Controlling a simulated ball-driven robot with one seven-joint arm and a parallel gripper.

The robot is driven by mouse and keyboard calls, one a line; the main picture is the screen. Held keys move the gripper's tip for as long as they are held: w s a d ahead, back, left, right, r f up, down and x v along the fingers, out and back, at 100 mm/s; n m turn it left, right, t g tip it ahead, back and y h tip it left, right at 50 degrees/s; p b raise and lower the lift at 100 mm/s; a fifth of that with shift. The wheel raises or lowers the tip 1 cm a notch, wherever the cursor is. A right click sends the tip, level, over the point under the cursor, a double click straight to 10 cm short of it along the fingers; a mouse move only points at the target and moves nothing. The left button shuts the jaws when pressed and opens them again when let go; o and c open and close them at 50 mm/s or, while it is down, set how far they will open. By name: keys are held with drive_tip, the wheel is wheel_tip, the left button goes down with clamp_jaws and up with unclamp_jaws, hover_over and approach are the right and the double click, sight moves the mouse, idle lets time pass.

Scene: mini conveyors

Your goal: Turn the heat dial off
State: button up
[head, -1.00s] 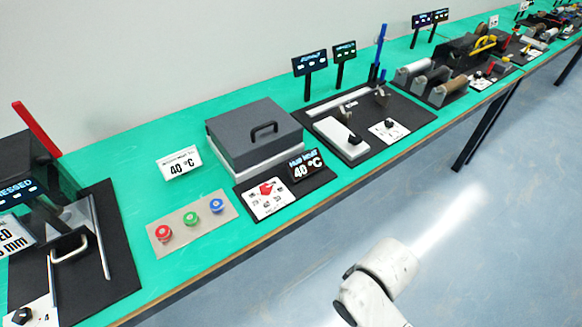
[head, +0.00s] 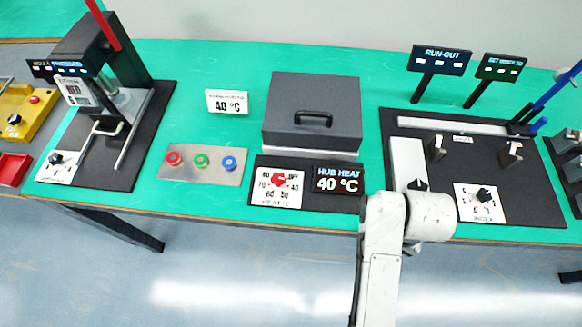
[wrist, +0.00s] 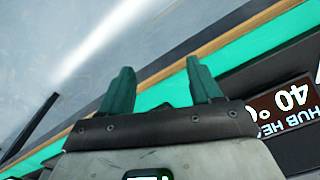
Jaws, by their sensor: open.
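The red heat dial (head: 278,180) sits on a white marked plate (head: 262,199) at the front of the grey lidded heater box (head: 312,125). Its exact pointer direction is too small to read. The black HUB HEAT display (head: 338,181) right of it reads 40 °C. It also shows in the wrist view (wrist: 283,108), upside down at the right edge. My gripper (wrist: 158,75) has two green fingers spread apart with nothing between them, over the bench's front edge. The dial is outside the wrist view. In the head view my arm stands right of the display and my fingers cannot be made out.
A plate with red, green and blue buttons (head: 202,165) lies left of the dial. A small 40 °C sign (head: 227,102) stands behind it. A black press station (head: 105,110) is at left, and a run-out station (head: 470,140) with a second dial is at right, partly behind my arm.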

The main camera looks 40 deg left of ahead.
drive_tip(key=shift+n, duration=0.4)
drive_tip(key=a+r, duration=0.1)
drive_tip(key=a, duration=0.3)
drive_tip(key=w+a+r, duration=0.1)
drive_tip(key=a+r, duration=0.1)
drive_tip(key=a, duration=0.2)
drive_tip(key=w+a+r, duration=0.1)
drive_tip(key=a, duration=0.4)
drive_tip(key=shift+w+r, duration=0.2)
drive_tip(key=shift+r, duration=0.1)
wheel_tip(320, 180, up, 7)
hover_over(279, 176)
drive_tip(key=shift+n, duration=0.4)
wheel_tip(279, 176, down, 10)
drive_tip(key=shift+f+p, duration=0.2)
drive_tip(key=shift+p, duration=0.6)
drive_tip(key=shift+c, duration=0.2)
drive_tip(key=c, duration=1)
